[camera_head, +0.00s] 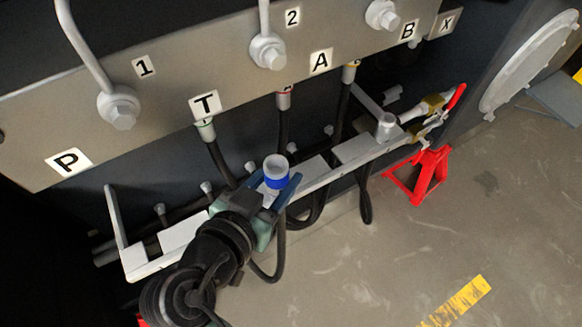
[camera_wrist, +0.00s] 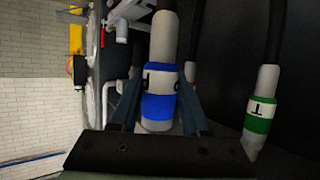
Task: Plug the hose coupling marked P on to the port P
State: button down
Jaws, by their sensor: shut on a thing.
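My gripper (camera_head: 277,184) is shut on the hose coupling (camera_head: 276,169), a pale cylinder with a blue band, held upright with its open end up. In the wrist view the coupling (camera_wrist: 160,108) stands between the two fingers; its black mark is partly hidden, so I cannot read it fully. Its black hose (camera_head: 271,272) loops below my gripper. The P label (camera_head: 68,162) is at the left end of the grey plate (camera_head: 35,125). Port P itself is not visible in the head view. The coupling is apart from the plate, below and right of the P label.
Hoses hang under labels T (camera_head: 205,105), A (camera_head: 319,62) and B (camera_head: 408,30). The green-banded T coupling (camera_wrist: 262,108) is beside my gripper in the wrist view. A grey rail (camera_head: 315,178) runs behind my gripper. A red jack stand (camera_head: 428,172) stands right on open floor.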

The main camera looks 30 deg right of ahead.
jog(key=a+p, duration=0.1)
jog(key=a, duration=2.1)
jog(key=shift+s, duration=0.4)
jog(key=shift+d, duration=0.1)
notch_tip(320, 180, down, 2)
jog(key=shift+f+b, duration=0.1)
jog(key=shift+b, duration=0.7)
jog(key=w+b, duration=0.8)
jog(key=w, duration=0.8)
jog(key=shift+w+a, duration=0.3)
